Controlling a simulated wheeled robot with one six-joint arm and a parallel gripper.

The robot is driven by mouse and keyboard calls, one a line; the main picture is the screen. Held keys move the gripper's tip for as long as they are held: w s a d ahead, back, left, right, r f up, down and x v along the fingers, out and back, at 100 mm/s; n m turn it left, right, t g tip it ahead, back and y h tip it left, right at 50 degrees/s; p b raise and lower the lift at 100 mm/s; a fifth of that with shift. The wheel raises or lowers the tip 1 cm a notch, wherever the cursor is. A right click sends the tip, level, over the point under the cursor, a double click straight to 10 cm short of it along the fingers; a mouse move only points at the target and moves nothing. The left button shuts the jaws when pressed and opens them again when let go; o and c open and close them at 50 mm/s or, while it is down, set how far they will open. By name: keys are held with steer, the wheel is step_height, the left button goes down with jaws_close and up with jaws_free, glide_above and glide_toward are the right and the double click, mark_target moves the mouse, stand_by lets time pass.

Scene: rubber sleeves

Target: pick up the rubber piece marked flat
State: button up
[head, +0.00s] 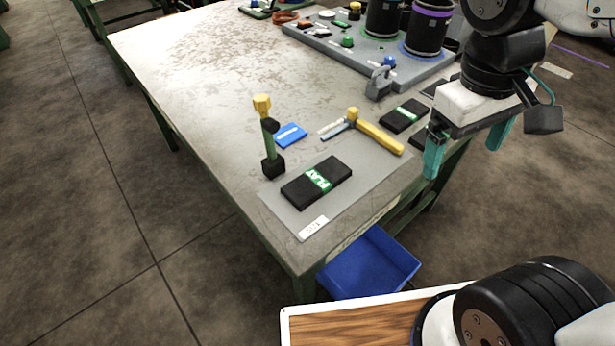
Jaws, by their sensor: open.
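The rubber piece marked FLAT (308,187) is a black flat block with a green band and white lettering. It lies on a grey mat (357,193) near the table's front corner. My gripper (468,148) is at the upper right, above and beyond the table's right edge, with teal fingers spread apart and nothing between them. It is well to the right of the FLAT piece and apart from it. Another black piece with a green band (404,115) lies farther back; its lettering is not readable.
A green and black upright tool with a yellow top (267,140) stands just left of the piece. A yellow-handled hammer (375,131) and blue card (291,135) lie behind it. A grey board (330,46) holds black cylinders. A blue bin (372,262) is below the edge.

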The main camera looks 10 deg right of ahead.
steer(key=w+a+f+n+g+h, duration=0.1)
steer(key=w+a+f+n+h, duration=0.3)
steer(key=w+n, duration=0.2)
steer(key=n+t+h, duration=0.6)
steer(key=n+t, duration=0.2)
steer(key=n, duration=0.7)
glide_toward(313, 181)
steer(key=shift+s+d+r, duration=0.1)
steer(key=shift+s+d, duration=0.05)
steer(key=shift+d, duration=0.45)
steer(key=shift+s+d+r, duration=0.1)
steer(key=shift+s+d, duration=0.05)
steer(key=shift+d, duration=0.45)
steer(key=shift+a+f+n+t+y, duration=0.15)
steer(key=shift+f+n+t+y, duration=0.15)
steer(key=shift+f+n, duration=0.1)
steer(key=x, duration=0.7)
steer(key=shift+w+f, duration=0.15)
steer(key=shift+w, duration=0.45)
steer(key=c, duration=1.2)
steer(key=shift+c, duration=0.2)
